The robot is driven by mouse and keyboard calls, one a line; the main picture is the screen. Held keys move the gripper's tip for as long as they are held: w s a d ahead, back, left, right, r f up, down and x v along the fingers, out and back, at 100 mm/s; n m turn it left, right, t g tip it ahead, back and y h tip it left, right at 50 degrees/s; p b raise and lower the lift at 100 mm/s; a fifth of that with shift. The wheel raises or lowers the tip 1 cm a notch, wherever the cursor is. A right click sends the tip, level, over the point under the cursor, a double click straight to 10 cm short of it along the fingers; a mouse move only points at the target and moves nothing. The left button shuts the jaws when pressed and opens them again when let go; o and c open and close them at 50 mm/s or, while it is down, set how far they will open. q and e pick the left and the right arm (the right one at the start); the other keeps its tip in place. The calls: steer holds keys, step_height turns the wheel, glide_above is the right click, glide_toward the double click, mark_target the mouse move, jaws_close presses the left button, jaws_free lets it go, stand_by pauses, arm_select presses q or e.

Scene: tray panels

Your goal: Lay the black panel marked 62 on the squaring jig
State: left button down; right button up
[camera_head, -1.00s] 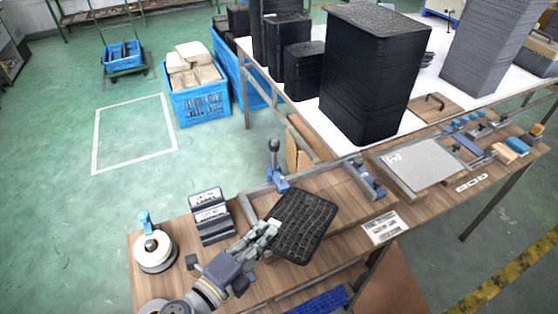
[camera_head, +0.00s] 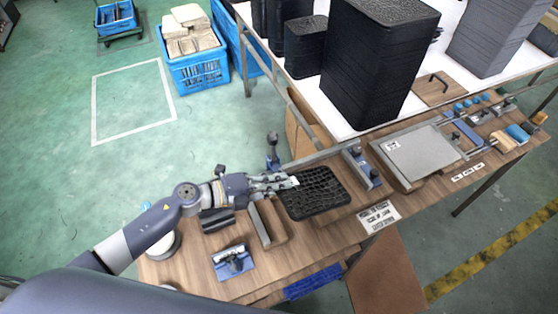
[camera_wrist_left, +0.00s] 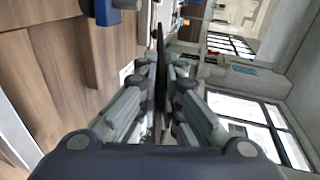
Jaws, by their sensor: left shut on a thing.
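The black panel (camera_head: 318,196), a ribbed, grid-textured square, is held by its left edge in my left gripper (camera_head: 288,183). In the left wrist view the panel (camera_wrist_left: 160,75) shows as a thin dark edge between the closed fingers. I cannot read a 62 on it. The squaring jig appears to be the wooden board with a rail (camera_head: 318,158) along its back and blue clamps at the back left (camera_head: 272,155) and right (camera_head: 361,168). The panel is over this board, between the clamps; I cannot tell whether it touches. My right gripper is not in view.
A grey panel (camera_head: 420,157) lies on a board to the right, beside several small tools. Tall black stacks (camera_head: 375,65) stand on the white table behind.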

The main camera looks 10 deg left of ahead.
arm_select(q)
steer(key=shift+w+a+g, duration=0.25)
steer(key=shift+w+g, duration=0.25)
steer(key=shift+w, duration=0.45)
steer(key=shift+s+f+b, duration=0.55)
steer(key=shift+f+b, duration=0.1)
steer(key=shift+b, duration=0.2)
steer(key=f+b, duration=0.5)
steer(key=f, duration=0.1)
steer(key=shift+w+f, duration=0.1)
steer(key=shift+w, duration=0.1)
steer(key=shift+f+b, duration=0.15)
steer(key=shift+b, duration=0.15)
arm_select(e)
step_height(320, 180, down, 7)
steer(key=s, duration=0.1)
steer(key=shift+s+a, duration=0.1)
arm_select(q)
steer(key=shift+f, duration=0.3)
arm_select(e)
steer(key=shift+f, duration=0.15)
